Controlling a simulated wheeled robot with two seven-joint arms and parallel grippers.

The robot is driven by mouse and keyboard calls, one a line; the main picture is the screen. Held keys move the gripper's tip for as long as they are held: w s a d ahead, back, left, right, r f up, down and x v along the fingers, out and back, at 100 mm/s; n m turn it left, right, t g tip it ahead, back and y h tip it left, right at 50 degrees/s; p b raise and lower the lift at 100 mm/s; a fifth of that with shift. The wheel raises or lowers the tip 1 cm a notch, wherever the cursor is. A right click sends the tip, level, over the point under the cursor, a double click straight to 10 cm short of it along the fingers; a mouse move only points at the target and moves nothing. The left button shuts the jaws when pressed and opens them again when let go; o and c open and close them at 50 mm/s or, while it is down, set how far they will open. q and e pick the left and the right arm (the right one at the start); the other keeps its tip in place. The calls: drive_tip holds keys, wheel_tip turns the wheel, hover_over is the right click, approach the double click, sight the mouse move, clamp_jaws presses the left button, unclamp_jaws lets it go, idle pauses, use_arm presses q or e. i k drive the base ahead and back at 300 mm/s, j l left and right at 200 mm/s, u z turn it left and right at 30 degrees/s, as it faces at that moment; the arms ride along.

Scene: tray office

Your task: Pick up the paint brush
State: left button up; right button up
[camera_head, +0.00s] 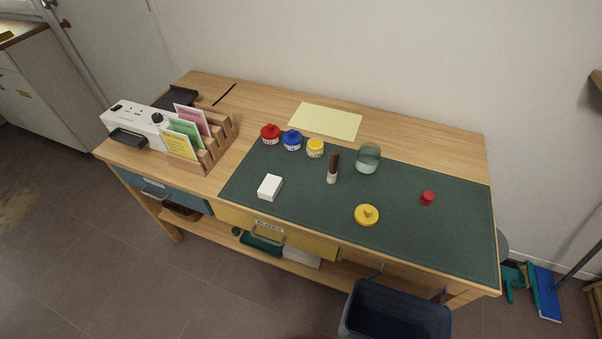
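A slim brown and white object (333,168) is on the green mat (310,209), between the yellow paint jar (315,149) and a glass jar (368,159). Neither of my grippers is in view.
Red (270,134) and blue (292,140) paint jars stand along the mat's back. A white block (270,187), yellow lid (367,215) and red knob-like piece (428,198) are on it. A wooden rack (218,147) stands left. The mat's right front is clear.

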sight(331, 178)
drive_tip(key=k+l+u, duration=0.6)
drive_tip(key=k+l, duration=0.15)
drive_tip(key=k, duration=0.1)
